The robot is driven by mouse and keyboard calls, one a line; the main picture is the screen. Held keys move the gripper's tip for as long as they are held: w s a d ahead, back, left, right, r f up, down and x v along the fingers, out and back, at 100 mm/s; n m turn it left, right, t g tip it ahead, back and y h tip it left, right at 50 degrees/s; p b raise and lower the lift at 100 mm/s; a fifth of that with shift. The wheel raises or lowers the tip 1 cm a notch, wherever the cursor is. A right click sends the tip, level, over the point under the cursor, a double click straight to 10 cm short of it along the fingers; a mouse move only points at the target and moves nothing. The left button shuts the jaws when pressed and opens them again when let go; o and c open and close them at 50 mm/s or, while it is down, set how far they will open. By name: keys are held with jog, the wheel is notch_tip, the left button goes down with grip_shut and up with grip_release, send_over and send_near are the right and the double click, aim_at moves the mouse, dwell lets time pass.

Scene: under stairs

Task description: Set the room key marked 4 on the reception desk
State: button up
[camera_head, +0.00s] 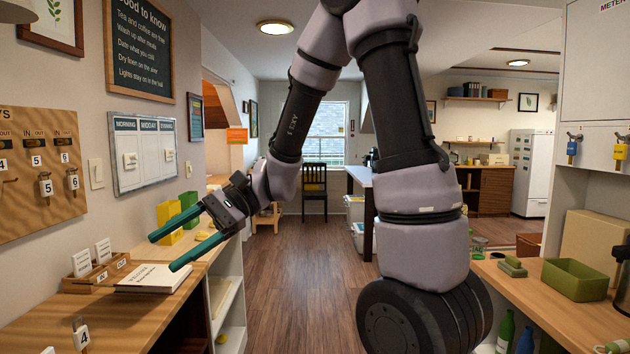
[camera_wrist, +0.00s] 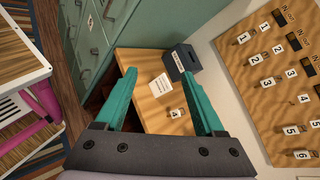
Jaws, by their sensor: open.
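The room key marked 4 (camera_head: 83,338) shows at the lower left of the head view, on a wooden desk top (camera_head: 140,312). In the wrist view the key (camera_wrist: 176,113) lies on a wooden surface, seen between my fingers and nearer the right one. My gripper (camera_head: 161,252) is open with two green fingers, above the desk's far part and apart from the key. It shows empty in the wrist view (camera_wrist: 158,74). The key board (camera_head: 40,170) hangs on the left wall, with keys 5 and 6 on hooks and a bare hook under 4.
A booklet (camera_head: 158,278) and a wooden card holder (camera_head: 95,275) stand on the desk. Yellow (camera_head: 169,222) and green (camera_head: 188,207) boxes are behind them. A dark box (camera_wrist: 181,62) and a white card (camera_wrist: 160,85) lie near the key. The middle floor is clear.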

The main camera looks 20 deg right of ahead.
jog(key=d+r+n+t+h, duration=0.1)
jog(key=d+r+t+h, duration=0.2)
jog(key=d, duration=0.5)
jog(key=s+d+r+n+t+h, duration=0.1)
jog(key=d+r+t+h, duration=0.2)
jog(key=d, duration=0.5)
jog(key=s+d+r+t+h, duration=0.1)
jog(key=d+r+t+h, duration=0.3)
jog(key=d, duration=0.4)
jog(key=shift+s+d+n+t+h, duration=0.25)
jog(key=shift+d+n+t+h, duration=0.15)
jog(key=shift+t, duration=0.3)
